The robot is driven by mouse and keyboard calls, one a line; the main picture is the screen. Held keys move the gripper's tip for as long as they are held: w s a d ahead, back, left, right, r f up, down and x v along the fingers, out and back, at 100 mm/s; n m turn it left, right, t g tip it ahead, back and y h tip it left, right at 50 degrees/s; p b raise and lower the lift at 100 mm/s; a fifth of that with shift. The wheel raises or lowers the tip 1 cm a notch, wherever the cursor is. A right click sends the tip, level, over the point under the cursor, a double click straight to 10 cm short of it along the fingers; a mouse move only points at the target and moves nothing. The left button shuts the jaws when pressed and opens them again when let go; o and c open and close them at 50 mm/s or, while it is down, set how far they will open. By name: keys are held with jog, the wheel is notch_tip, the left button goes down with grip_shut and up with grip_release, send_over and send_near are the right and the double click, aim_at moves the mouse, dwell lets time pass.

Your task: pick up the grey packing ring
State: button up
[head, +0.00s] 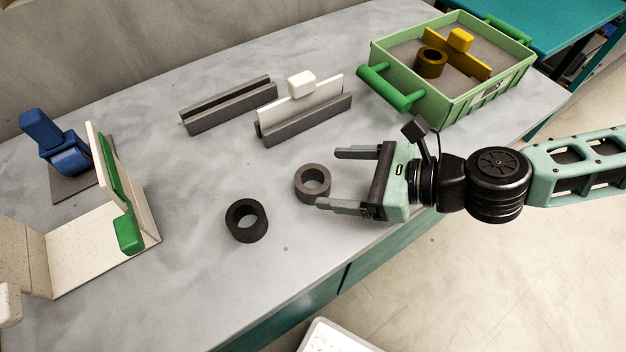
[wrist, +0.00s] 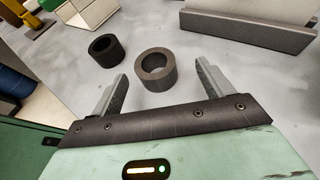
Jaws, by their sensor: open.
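The grey packing ring (head: 313,182) stands on the marbled worktop, a short, thick-walled ring with its hole facing up. It also shows in the wrist view (wrist: 156,78), just beyond and between my fingertips. My gripper (head: 326,178) is open and empty, its fingers pointing left; the near fingertip lies close to the ring in the head view. I cannot tell whether it touches. A darker, near-black ring (head: 246,221) stands to the left and nearer the front edge; it also shows in the wrist view (wrist: 105,50).
Two dark grey slotted rails (head: 228,108) (head: 305,121) lie behind, one holding a white panel with a knob. A green crate (head: 450,103) with yellow parts is at the back right. The front middle is clear.

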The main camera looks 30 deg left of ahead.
aim_at(302, 179)
jog(key=x, duration=0.5)
jog(key=shift+s, duration=0.4)
jog(key=shift+c, duration=0.2)
jog(key=c, duration=1.2)
